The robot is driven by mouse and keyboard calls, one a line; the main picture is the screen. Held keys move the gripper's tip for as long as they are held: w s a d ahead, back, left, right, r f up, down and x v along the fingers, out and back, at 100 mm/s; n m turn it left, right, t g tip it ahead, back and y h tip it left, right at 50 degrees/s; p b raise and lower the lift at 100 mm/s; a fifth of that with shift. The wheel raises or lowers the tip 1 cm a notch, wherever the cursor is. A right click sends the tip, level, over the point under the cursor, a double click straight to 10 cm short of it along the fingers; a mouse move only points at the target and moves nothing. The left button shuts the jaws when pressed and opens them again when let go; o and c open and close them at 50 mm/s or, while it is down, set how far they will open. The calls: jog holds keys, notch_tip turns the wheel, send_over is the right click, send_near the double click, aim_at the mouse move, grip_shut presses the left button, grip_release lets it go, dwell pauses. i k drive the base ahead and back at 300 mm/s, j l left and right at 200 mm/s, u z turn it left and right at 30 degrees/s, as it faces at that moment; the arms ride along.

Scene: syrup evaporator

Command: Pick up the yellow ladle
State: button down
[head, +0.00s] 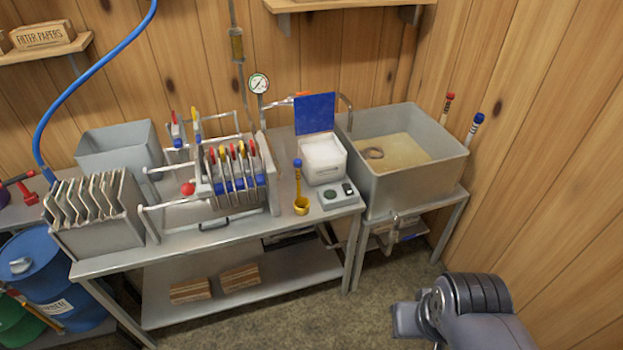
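The yellow ladle (300,207) stands on the metal bench near its front right part. Its bowl is down and its handle points up, with a blue end at the top. Part of my grey arm shows at the bottom right, well apart from the ladle. My gripper's fingers are not visible.
The filter press (235,180) with several coloured-tip plates is left of the ladle. The white box (323,160), the grey device (338,196) and the large metal basin (415,185) are to its right. Floor (270,325) is open in front of the bench.

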aim_at(302, 205)
jog(key=i+j+u, duration=0.35)
jog(key=i+j, duration=0.15)
jog(key=i+j+u, duration=0.35)
jog(key=i, duration=0.2)
